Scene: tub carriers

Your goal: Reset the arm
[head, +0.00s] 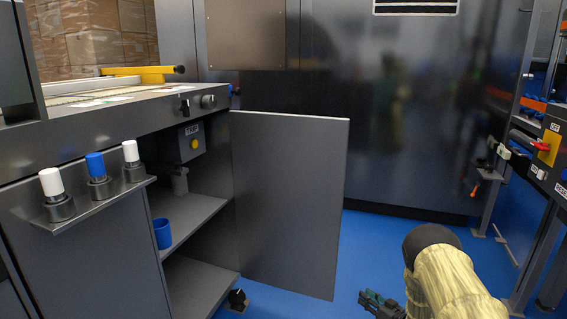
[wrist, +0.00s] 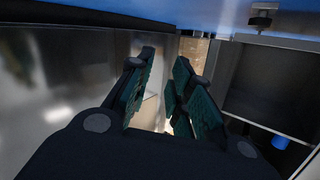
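My arm comes in from the bottom right of the head view, with my gripper (head: 380,303) low over the blue floor, right of the open cabinet door. In the wrist view, my gripper (wrist: 165,58) shows two dark green-padded fingers with a clear gap between them. It is open and nothing is held between the fingers. The wrist picture appears upside down, with the blue floor at the top.
The grey cabinet door (head: 290,205) stands open left of my gripper. A blue cup (head: 162,233) sits on the cabinet shelf (head: 190,212). White and blue capped holders line a ledge (head: 110,202). A metal frame (head: 540,240) stands at right. Blue floor (head: 375,245) is clear between.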

